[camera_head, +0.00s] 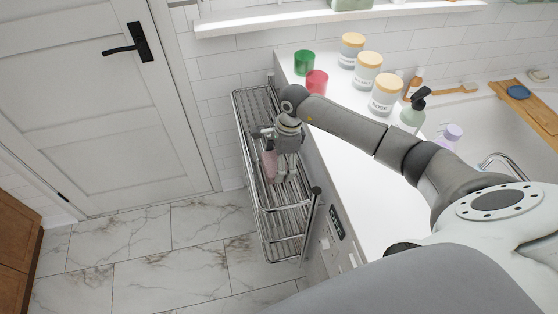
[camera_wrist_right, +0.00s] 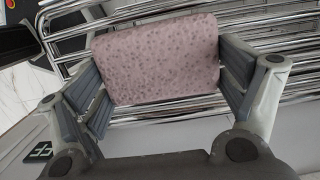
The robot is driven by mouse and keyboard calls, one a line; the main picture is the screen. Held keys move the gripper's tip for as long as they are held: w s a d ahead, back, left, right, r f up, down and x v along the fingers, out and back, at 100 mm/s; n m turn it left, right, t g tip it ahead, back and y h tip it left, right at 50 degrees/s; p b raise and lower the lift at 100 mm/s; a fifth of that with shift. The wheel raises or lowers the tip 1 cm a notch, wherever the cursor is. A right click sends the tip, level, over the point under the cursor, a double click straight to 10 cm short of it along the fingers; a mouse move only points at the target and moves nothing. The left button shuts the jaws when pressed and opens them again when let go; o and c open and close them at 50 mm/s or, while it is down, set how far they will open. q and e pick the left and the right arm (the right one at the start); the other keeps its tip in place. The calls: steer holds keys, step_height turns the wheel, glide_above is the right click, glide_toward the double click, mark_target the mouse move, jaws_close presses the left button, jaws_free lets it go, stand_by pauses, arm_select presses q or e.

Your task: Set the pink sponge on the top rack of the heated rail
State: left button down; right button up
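The pink sponge (camera_wrist_right: 155,55) is a speckled block that fills the gap between the fingers of my right gripper (camera_wrist_right: 165,80) in the right wrist view. Both fingers meet its sides. In the head view my right gripper (camera_head: 278,168) points down over the chrome heated rail (camera_head: 293,220), and part of the sponge (camera_head: 268,165) shows at its left. Rail bars run behind and below the sponge; I cannot tell whether it touches them. My left gripper is not in view.
The white counter (camera_head: 345,140) beside the rail holds a green cup (camera_head: 304,63), a red cup (camera_head: 317,82), several lidded jars (camera_head: 386,95) and a pump bottle (camera_head: 413,112). A sink is at the right. A closed white door (camera_head: 90,100) and clear marble floor (camera_head: 150,250) lie left.

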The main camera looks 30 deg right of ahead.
steer(key=shift+o, duration=0.4)
steer(key=shift+r, duration=0.25)
step_height(320, 180, up, 12)
steer(key=d+b, duration=0.2)
steer(key=shift+s+f+b, duration=0.15)
steer(key=shift+s+b, duration=0.05)
steer(key=shift+b, duration=0.15)
